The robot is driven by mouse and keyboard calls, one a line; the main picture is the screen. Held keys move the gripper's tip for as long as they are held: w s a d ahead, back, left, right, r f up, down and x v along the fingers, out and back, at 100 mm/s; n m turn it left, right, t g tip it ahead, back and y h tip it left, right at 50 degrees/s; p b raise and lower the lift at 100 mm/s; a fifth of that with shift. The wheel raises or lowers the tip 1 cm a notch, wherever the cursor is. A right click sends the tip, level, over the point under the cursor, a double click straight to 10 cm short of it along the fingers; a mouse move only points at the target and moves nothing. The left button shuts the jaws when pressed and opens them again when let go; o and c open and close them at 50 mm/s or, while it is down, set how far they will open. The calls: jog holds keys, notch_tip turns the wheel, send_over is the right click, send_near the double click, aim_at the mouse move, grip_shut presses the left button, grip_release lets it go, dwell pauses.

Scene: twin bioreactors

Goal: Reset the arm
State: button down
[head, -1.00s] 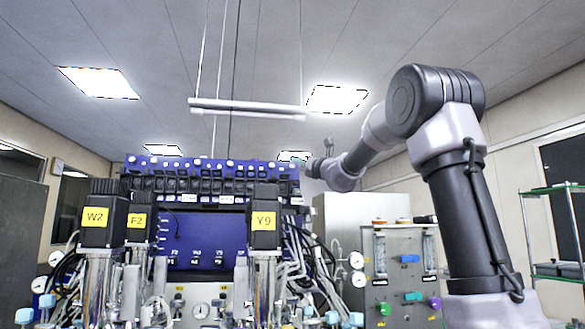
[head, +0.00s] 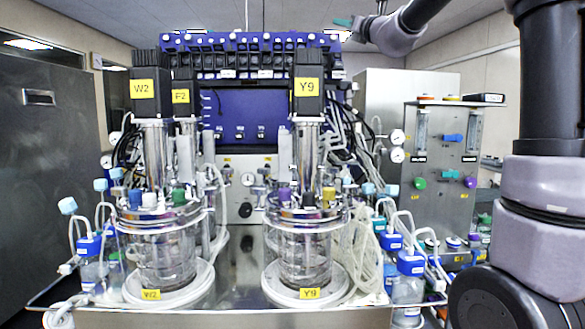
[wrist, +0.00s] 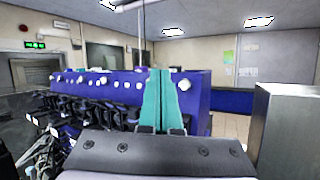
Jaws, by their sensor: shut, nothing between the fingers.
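My gripper (head: 343,22) is at the top of the head view, above and in front of the blue control rack's right end. Its teal fingers also show in the wrist view (wrist: 160,75), pressed together and pointing up, with nothing between them. My arm comes in from the right side of the head view, and its upper part is cut off by the top edge.
Two glass bioreactors, left (head: 165,255) and right (head: 303,255), stand on a steel bench below. The blue rack (head: 245,110) stands behind them. A steel cabinet (head: 378,95) and a flow-meter panel (head: 440,150) stand to the right. Air around the gripper looks clear.

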jog(key=s+a+f+n+g, duration=0.2)
jog(key=s+f+n+g, duration=0.3)
jog(key=s+f+n, duration=0.45)
jog(key=s+a+f+n+g, duration=0.3)
jog(key=s+f+n+g, duration=0.2)
jog(key=s+f+n, duration=0.45)
jog(key=s+d+f+n+g+h, duration=0.1)
jog(key=s+d+f+n+h, duration=0.3)
jog(key=s+f, duration=0.4)
jog(key=s+d+f+n+g+h, duration=0.1)
jog(key=s+d+f+n+h, duration=0.3)
jog(key=s+d+f, duration=0.2)
notch_tip(320, 180, down, 3)
jog(key=s, duration=0.2)
jog(key=shift+s+d+n+g, duration=0.25)
jog(key=shift+s+n+g, duration=0.05)
jog(key=shift+s+g, duration=0.1)
jog(key=shift+w, duration=0.1)
